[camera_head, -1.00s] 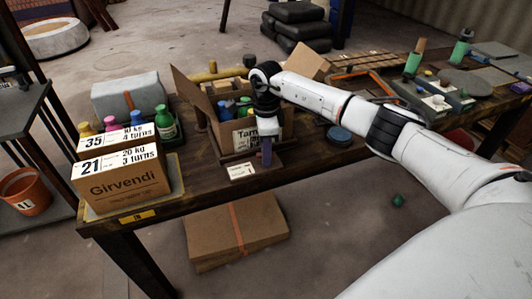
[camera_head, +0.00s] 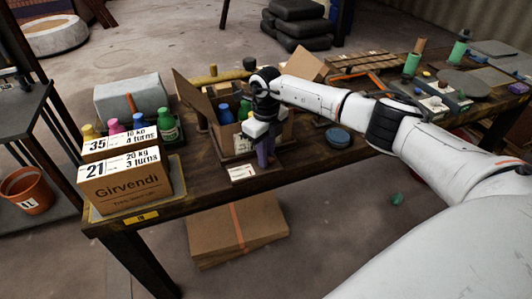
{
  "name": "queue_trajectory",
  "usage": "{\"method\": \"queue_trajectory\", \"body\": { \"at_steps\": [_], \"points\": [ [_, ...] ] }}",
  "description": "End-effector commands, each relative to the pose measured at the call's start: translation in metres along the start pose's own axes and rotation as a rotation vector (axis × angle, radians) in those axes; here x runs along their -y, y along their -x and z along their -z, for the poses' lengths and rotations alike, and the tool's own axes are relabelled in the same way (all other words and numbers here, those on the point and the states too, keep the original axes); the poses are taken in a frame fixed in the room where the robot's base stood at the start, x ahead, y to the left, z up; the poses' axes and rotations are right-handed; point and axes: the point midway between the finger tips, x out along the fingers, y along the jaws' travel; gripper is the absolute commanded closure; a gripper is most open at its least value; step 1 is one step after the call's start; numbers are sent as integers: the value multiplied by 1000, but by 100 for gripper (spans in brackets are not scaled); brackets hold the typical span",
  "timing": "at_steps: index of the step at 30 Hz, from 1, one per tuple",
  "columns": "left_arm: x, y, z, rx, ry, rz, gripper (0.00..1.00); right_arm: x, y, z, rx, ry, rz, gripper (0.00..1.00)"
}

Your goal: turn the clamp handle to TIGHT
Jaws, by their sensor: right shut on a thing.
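My right gripper (camera_head: 258,127) reaches in from the right and points down at the front of an open cardboard box (camera_head: 200,98) on the workbench. It is shut on a short purple bar, which I take to be the clamp handle (camera_head: 264,156). The bar's lower part shows below the fingers, and its upper part is hidden by the gripper. A white card (camera_head: 241,172) lies just left of it at the bench edge, its print too small to read. No TIGHT mark can be read. My left gripper is not in view.
The bench (camera_head: 320,165) holds a Girvendi carton (camera_head: 125,187) at left, several bottles behind it, and a round blue lid (camera_head: 338,137) right of the gripper. Flat cartons (camera_head: 236,235) lie beneath. An orange pot (camera_head: 27,190) stands far left.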

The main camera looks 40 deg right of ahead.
Motion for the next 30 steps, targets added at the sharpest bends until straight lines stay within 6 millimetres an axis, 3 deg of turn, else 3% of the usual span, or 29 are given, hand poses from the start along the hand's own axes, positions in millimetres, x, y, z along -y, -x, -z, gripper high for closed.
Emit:
{"method": "queue_trajectory", "body": {
  "at_steps": [15,30],
  "points": [
    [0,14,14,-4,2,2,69,0,2,-1,2,-455,0,100],
    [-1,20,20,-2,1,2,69,0,1,-1,1,-660,-2,100]
  ]
}}
